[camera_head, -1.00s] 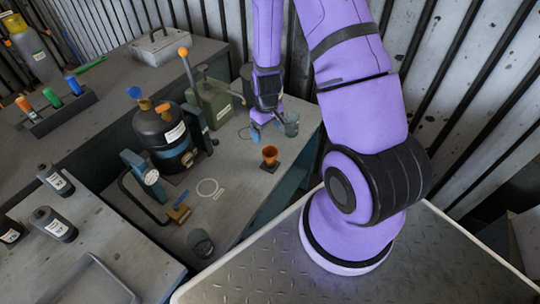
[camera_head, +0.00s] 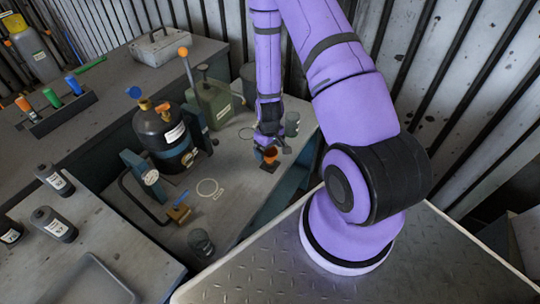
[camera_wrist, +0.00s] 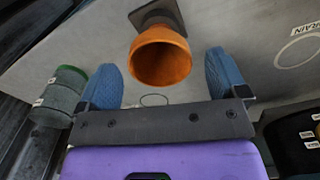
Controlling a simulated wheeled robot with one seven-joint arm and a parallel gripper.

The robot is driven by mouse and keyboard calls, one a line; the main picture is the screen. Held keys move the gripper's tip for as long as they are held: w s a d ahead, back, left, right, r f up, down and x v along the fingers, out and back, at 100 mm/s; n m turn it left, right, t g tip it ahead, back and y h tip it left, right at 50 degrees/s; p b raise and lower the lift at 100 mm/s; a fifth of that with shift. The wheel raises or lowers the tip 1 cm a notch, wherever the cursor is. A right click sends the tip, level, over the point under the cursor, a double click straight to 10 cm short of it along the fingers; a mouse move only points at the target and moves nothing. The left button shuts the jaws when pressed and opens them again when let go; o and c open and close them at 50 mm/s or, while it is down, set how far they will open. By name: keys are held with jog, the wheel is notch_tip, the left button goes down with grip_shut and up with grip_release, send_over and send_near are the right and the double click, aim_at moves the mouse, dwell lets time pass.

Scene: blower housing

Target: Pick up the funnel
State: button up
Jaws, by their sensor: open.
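The orange funnel (camera_wrist: 160,58) shows wide mouth toward the camera in the wrist view, with a dark square base (camera_wrist: 157,14) behind it. In the head view the funnel (camera_head: 270,154) is partly hidden by my gripper, near the right edge of the grey bench. My gripper (camera_wrist: 162,85) is open, its two blue fingers on the left and right below the funnel in the wrist view. The funnel appears in line with the gap between them, and no grip on it shows. In the head view my gripper (camera_head: 268,141) is right at the funnel.
A clear glass jar (camera_head: 292,124) stands close to the gripper on the right. A dark bottle (camera_head: 163,137) in a frame and a green can (camera_head: 214,103) stand to the left.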

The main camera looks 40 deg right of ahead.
jog(key=shift+f, duration=0.85)
jog(key=c, duration=0.8)
jog(key=shift+r, duration=0.1)
